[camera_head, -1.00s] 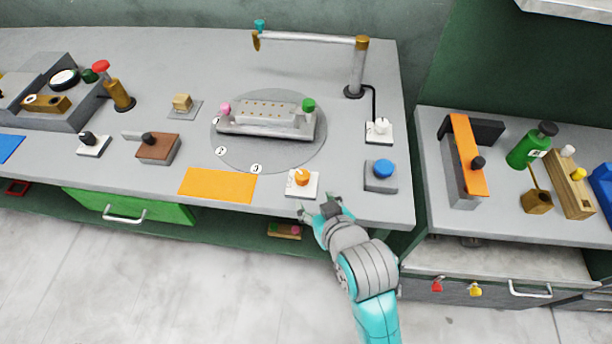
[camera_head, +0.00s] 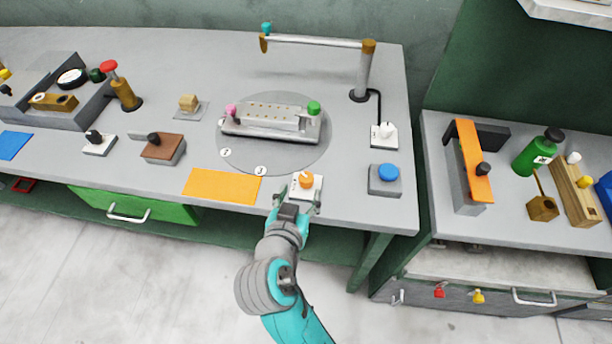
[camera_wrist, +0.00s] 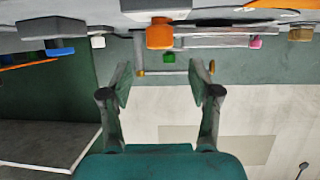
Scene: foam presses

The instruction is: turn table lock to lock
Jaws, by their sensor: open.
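An orange knob (camera_head: 306,179) sits on a small white plate (camera_head: 317,183) at the front edge of the bench, just in front of the round grey turntable (camera_head: 314,160). In the wrist view the knob (camera_wrist: 159,34) shows at the top centre, beyond and between the fingers. My gripper (camera_head: 299,198) is open and empty at the bench's front edge, its two fingers pointing at the knob from the near side. In the wrist view my gripper (camera_wrist: 160,78) has its fingers wide apart with nothing between them. The plate is partly hidden by my gripper.
The turntable carries a grey fixture (camera_head: 270,121) with a pink and a green knob. An orange mat (camera_head: 222,187) lies left of the knob, and a blue button (camera_head: 388,173) on a grey block stands right. A white-plated switch (camera_head: 385,133) is behind the button.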

